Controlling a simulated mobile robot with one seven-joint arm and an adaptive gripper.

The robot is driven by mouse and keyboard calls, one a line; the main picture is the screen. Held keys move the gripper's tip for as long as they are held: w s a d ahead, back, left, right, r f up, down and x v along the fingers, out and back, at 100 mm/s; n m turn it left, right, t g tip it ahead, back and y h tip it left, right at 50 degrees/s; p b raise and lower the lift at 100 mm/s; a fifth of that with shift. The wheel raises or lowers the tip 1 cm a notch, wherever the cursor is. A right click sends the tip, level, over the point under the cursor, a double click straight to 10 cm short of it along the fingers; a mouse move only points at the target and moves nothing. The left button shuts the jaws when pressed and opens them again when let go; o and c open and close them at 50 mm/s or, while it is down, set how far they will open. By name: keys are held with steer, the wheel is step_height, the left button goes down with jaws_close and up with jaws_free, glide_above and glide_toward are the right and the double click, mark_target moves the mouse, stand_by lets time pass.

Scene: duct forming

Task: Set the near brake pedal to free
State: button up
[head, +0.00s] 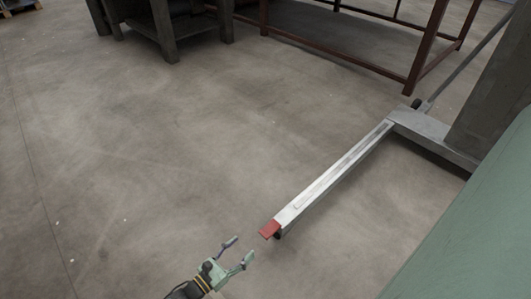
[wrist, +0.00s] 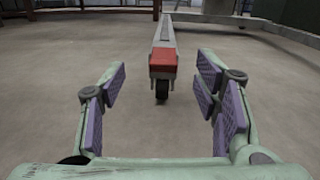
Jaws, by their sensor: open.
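The near brake pedal (head: 270,229) is a small red plate at the near end of a long grey metal leg (head: 335,175). In the wrist view the red pedal (wrist: 163,61) sits between my open fingers but farther ahead, above a dark caster wheel (wrist: 162,90). My gripper (head: 240,250) is open and empty, low over the floor, just in front of and below the pedal in the head view. Its purple finger pads (wrist: 163,92) are apart and do not touch the pedal. The pedal's exact tilt is hard to tell.
The leg runs back to a grey base with a post (head: 430,125) at the right. A green surface (head: 465,220) fills the lower right. A dark red frame (head: 425,50) and a dark bench (head: 168,30) stand behind. The concrete floor (head: 130,150) at the left is clear.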

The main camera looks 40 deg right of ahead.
mark_target(265, 233)
steer(key=shift+m+g, duration=0.4)
steer(key=shift+g, duration=0.1)
steer(key=d+f+b, duration=0.1)
steer(key=d, duration=0.2)
steer(key=d+f, duration=0.1)
steer(key=d, duration=0.3)
steer(key=d+f+b, duration=0.1)
steer(key=d, duration=0.3)
steer(key=shift+w+f+b, duration=0.1)
steer(key=shift+w+b, duration=0.25)
steer(key=shift+c, duration=0.3)
jaws_close()
